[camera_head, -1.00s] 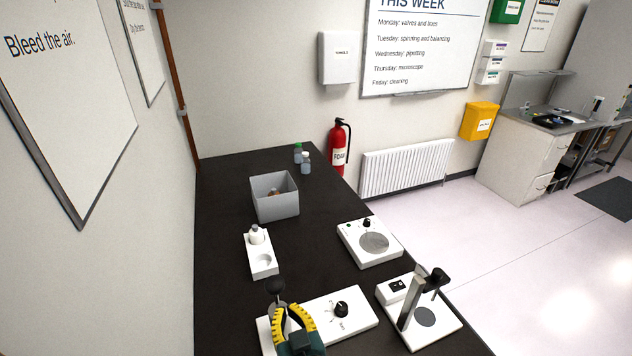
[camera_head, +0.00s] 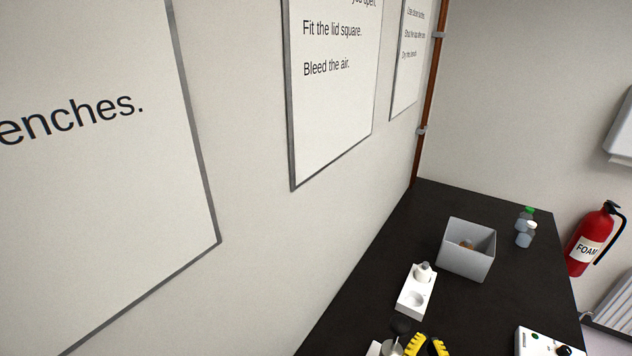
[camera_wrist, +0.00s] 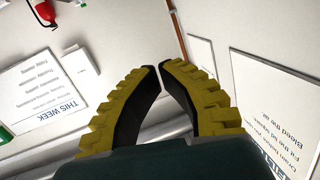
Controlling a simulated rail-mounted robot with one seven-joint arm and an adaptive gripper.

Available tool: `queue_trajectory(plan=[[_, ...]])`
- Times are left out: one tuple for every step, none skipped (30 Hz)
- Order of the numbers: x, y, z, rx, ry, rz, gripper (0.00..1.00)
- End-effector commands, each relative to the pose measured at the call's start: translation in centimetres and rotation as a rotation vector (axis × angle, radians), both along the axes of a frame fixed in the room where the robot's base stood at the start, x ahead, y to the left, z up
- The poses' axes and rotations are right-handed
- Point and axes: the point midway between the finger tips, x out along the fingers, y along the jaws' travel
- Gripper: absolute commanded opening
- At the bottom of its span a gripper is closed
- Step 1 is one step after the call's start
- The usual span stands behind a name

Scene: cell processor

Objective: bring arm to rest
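My gripper (camera_wrist: 158,66) has yellow ribbed fingers with black pads. In the wrist view its fingertips meet, and nothing is held between them. The wall fills the view behind it, upside down. In the head view only the yellow fingers of my gripper (camera_head: 428,342) show, at the bottom edge over the near part of the dark bench (camera_head: 375,290). The rest of my arm is out of the head view.
A white holder with a small bottle (camera_head: 415,292), a grey open bin (camera_head: 466,262) and two bottles stand on the bench. A white device (camera_head: 545,345) is cut off at bottom right.

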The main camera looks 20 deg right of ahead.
Motion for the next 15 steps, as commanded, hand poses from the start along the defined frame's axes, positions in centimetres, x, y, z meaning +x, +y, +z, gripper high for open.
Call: queue_trajectory(plan=[[1.1, 1.2, 3.0, -0.003, -0.045, 0.033, 0.0], [1.7, 1.9, 4.3, -0.002, -0.069, 0.053, 0.0], [2.5, 3.0, 6.5, 0.0, -0.107, 0.083, 0.0], [3.1, 3.8, 8.1, 0.002, -0.134, 0.106, 0.0], [3.7, 4.9, 10.2, 0.004, -0.167, 0.136, 0.0], [4.4, 6.4, 12.8, 0.006, -0.209, 0.178, 0.0], [4.8, 7.7, 14.9, 0.008, -0.242, 0.212, 0.0], [5.2, 9.0, 17.2, 0.008, -0.276, 0.249, 0.0], [5.5, 10.8, 20.0, 0.009, -0.319, 0.301, 0.0], [5.6, 12.3, 22.1, 0.009, -0.349, 0.342, 0.0], [5.6, 13.7, 24.3, 0.007, -0.379, 0.384, 0.0], [5.4, 15.5, 27.0, 0.0, -0.416, 0.44, 0.0], [5.1, 16.9, 28.9, -0.007, -0.441, 0.484, 0.0], [4.7, 18.3, 30.7, -0.018, -0.465, 0.527, 0.0], [4.0, 19.9, 32.8, -0.037, -0.491, 0.581, 0.0]])
